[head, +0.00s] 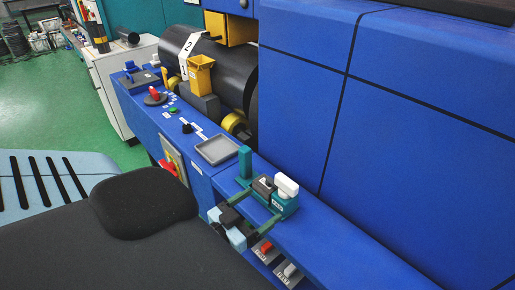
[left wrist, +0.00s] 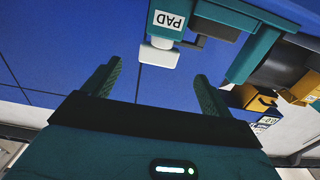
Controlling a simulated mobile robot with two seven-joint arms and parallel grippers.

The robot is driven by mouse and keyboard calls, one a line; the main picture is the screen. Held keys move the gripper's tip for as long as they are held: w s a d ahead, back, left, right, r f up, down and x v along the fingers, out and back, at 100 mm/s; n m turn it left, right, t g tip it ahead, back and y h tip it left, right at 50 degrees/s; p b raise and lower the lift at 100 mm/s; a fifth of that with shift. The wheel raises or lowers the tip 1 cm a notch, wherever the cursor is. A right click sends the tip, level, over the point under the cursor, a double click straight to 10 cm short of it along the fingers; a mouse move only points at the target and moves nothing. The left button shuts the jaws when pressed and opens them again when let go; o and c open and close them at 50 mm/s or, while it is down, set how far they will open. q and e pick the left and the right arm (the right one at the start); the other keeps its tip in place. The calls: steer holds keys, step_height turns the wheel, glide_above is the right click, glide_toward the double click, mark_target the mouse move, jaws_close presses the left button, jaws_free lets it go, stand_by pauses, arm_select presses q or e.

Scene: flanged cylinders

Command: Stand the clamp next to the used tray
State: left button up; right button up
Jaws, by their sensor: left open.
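A teal fixture (head: 283,206) with an upright post and a label stands on the blue ledge; it may be the clamp, but I cannot tell for sure. The left wrist view shows its "PAD" label (left wrist: 168,20). It carries a white block (head: 286,185) and a dark block (head: 263,186). My left gripper (head: 265,205) is open at the fixture's near side. In the left wrist view the white block (left wrist: 158,55) shows between the open fingertips. A shallow grey tray (head: 217,150) lies empty behind the fixture; whether it is the used tray is unclear. My right gripper is not in view.
Two small labelled holders, one with a red piece (head: 266,247) and one with a pale piece (head: 290,270), sit below the fixture. A yellow holder (head: 200,75) and a black roller (head: 180,45) stand farther back. The ledge (head: 345,245) right of the fixture is clear.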

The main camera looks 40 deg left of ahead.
arm_select(q)
steer(key=s+d+f+g, duration=0.4)
steer(key=s+d+f, duration=0.1)
steer(key=s+f, duration=0.5)
steer(key=s+d+f+g, duration=0.5)
steer(key=s+f, duration=0.5)
steer(key=f, duration=0.5)
steer(key=shift+d+m+g, duration=0.3)
steer(key=shift+d+m, duration=0.05)
steer(key=shift+m, duration=0.05)
